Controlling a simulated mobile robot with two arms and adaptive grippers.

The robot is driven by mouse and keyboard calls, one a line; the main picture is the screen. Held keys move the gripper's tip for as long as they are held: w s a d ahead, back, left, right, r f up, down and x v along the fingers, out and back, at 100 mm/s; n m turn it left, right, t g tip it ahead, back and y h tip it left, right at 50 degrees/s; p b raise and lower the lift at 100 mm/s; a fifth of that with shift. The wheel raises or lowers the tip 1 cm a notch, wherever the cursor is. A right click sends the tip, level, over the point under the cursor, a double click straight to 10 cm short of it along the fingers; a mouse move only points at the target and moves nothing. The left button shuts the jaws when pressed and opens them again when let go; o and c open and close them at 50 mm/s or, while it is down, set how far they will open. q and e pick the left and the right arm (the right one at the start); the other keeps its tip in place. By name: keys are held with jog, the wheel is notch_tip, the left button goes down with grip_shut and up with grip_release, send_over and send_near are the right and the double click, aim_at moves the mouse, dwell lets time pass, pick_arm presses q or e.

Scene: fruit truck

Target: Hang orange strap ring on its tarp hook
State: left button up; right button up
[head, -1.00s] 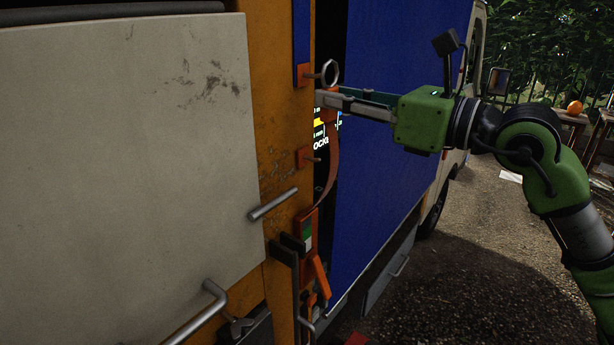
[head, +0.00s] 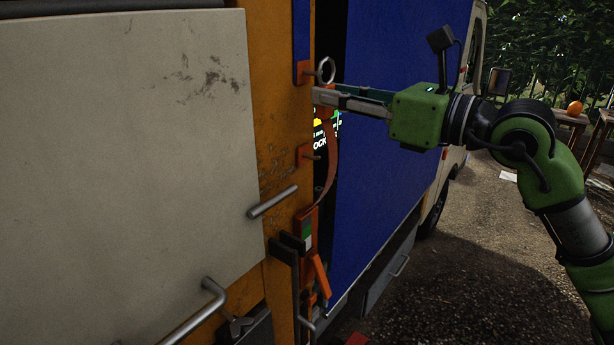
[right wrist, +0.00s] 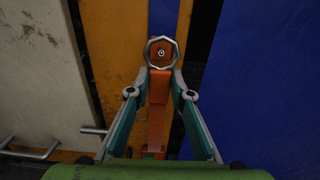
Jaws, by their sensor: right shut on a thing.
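The orange strap (head: 331,165) runs up from a buckle on the truck's side to my right gripper (head: 318,97). My right gripper is shut on its upper end, just below the metal strap ring (head: 326,58), which stands up above the fingertips. The upper tarp hook, an orange plate with a peg (head: 303,74), is at the bottom of a blue band, just left of the ring. In the right wrist view the ring (right wrist: 148,52) frames the peg tip (right wrist: 161,53). I cannot tell whether the peg passes through it. My left gripper is not in view.
A second orange plate with a peg (head: 304,156) sits lower on the orange post. A pale panel (head: 120,150) with metal handles is at left, and a blue tarp (head: 385,180) at right. A dark gap lies behind the strap.

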jog(key=shift+x, duration=1)
jog(key=shift+a+f, duration=0.15)
jog(key=shift+w+a+f+b, duration=0.35)
jog(key=shift+a+b, duration=0.05)
jog(key=shift+b, duration=0.1)
jog(key=shift+w+a+f+b, duration=0.1)
jog(key=shift+a+f+b, duration=0.05)
jog(key=shift+b, duration=0.2)
dwell(0.6)
dwell(0.4)
jog(key=o, duration=1.1)
jog(key=shift+o, duration=0.2)
